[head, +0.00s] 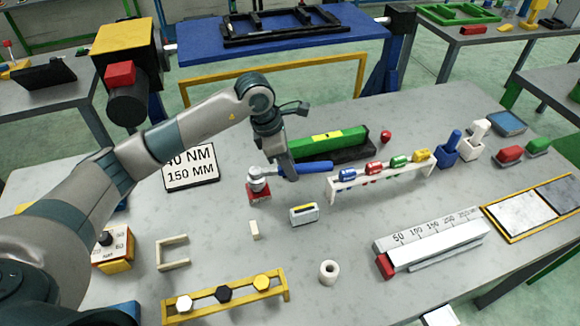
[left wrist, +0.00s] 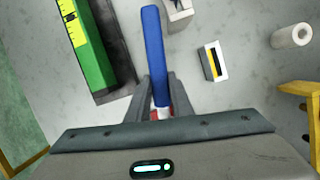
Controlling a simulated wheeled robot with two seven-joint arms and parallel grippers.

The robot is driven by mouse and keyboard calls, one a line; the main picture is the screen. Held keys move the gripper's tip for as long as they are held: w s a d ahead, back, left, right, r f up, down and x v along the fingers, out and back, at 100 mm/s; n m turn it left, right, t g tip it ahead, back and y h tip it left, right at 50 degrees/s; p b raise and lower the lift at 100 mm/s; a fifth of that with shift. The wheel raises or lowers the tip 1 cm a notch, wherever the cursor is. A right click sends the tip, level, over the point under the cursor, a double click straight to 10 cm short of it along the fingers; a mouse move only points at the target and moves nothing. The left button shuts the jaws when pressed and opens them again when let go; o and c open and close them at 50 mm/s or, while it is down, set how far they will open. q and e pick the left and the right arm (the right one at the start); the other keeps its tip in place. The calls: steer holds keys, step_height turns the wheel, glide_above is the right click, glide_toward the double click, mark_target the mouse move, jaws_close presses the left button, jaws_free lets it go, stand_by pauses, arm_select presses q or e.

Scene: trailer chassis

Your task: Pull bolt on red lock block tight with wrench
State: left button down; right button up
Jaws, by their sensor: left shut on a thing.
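The wrench has a blue handle (head: 312,167) and a grey head (head: 257,180). Its head is over the red lock block (head: 260,195), which sits on the grey table. The bolt is hidden under or blends with the wrench head, so I cannot tell how well the head is seated. My left gripper (head: 288,172) is shut on the wrench between its head and handle. In the left wrist view the blue handle (left wrist: 152,50) stands out between the fingers (left wrist: 160,100), and a bit of red shows behind them. My right gripper is not in view.
A white rack of coloured pieces (head: 390,175) stands to the right. A small white-and-yellow block (head: 304,214) and a white peg (head: 254,230) are in front.

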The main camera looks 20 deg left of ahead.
arm_select(q)
steer(key=shift+b, duration=0.7)
stand_by(1.3)
steer(key=shift+f+b, duration=0.7)
steer(key=shift+b, duration=0.15)
stand_by(0.8)
stand_by(0.3)
steer(key=c, duration=2.2)
jaws_free()
jaws_close()
